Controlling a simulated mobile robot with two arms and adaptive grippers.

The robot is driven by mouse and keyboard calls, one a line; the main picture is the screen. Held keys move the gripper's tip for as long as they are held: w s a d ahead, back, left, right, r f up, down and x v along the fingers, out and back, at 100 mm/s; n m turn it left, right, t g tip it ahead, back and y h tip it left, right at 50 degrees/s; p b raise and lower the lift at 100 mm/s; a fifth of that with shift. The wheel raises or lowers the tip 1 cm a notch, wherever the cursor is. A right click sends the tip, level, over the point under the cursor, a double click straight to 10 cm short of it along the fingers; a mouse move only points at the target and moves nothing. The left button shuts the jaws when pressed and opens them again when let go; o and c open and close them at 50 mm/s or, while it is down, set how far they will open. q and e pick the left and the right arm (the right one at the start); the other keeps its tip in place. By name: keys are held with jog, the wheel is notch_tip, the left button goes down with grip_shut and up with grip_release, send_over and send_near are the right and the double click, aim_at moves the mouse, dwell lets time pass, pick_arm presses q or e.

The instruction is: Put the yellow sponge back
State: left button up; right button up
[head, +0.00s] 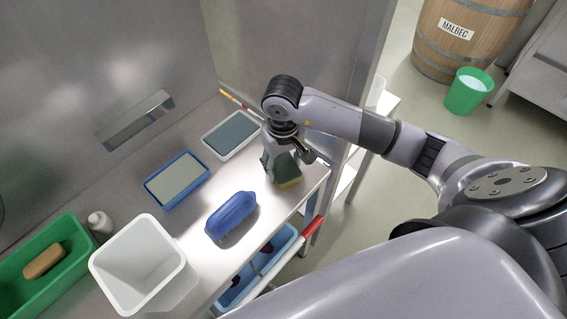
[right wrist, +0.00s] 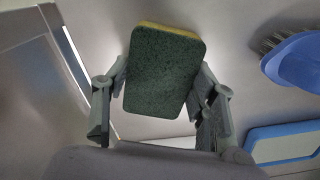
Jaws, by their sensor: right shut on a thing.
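The yellow sponge (head: 288,172) has a dark green scouring face and a thin yellow layer. It is at the right end of the steel counter, near its front edge. My right gripper (head: 282,160) is shut on it from above. In the right wrist view the sponge (right wrist: 163,75) sits between the two fingers, green face toward the camera, yellow along its far edge. I cannot tell whether it touches the counter. A white-rimmed tray (head: 245,145) with a grey inside and a blue-rimmed tray (head: 188,190) with a grey-green inside lie left of the gripper. My left gripper is not in view.
A blue brush (head: 231,215) lies near the counter's front edge. A white bin (head: 137,262), a small white bottle (head: 100,223) and a green tub (head: 72,237) holding a brown block (head: 44,261) stand left. A green bucket (head: 468,92) and a barrel are on the floor.

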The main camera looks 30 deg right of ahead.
aim_at(284, 166)
jog(key=shift+s, duration=0.1)
jog(key=shift+f, duration=0.1)
jog(key=o, duration=0.7)
jog(key=shift+c, duration=0.2)
jog(key=o, duration=0.5)
jog(key=shift+c, duration=0.2)
pick_arm(q)
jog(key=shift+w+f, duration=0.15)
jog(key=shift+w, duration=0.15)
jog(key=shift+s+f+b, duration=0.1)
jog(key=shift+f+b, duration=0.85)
jog(key=shift+b, duration=0.2)
pick_arm(e)
notch_tip(284, 166, up, 12)
